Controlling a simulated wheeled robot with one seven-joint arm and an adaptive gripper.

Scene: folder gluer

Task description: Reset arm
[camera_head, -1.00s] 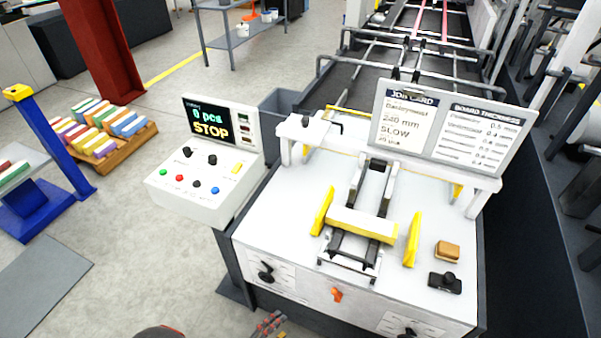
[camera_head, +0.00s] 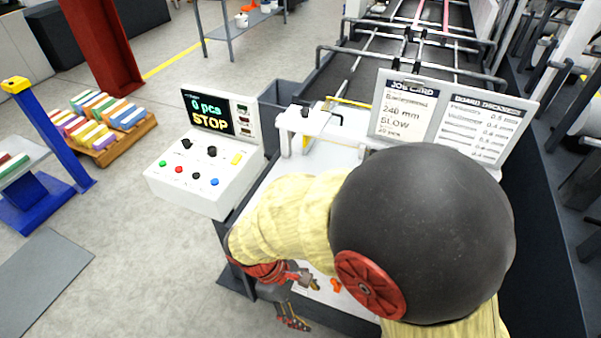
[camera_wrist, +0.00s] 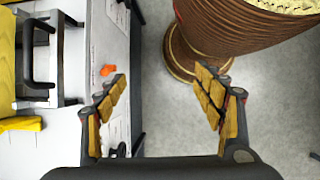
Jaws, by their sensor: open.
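My gripper (camera_wrist: 162,88) is open and empty in the wrist view, its two padded fingers spread wide over the grey floor beside the machine's front. In the head view my arm fills the lower middle and right, and my gripper (camera_head: 295,318) hangs low at the machine's front edge, small and partly hidden. The machine table (camera_head: 335,158) is mostly covered by my arm.
The control panel (camera_head: 205,168) with a "0 pcs STOP" screen stands left of my arm. Job and thickness boards (camera_head: 405,108) stand behind it. A pallet of coloured stacks (camera_head: 105,130) and a blue post (camera_head: 50,135) are farther left.

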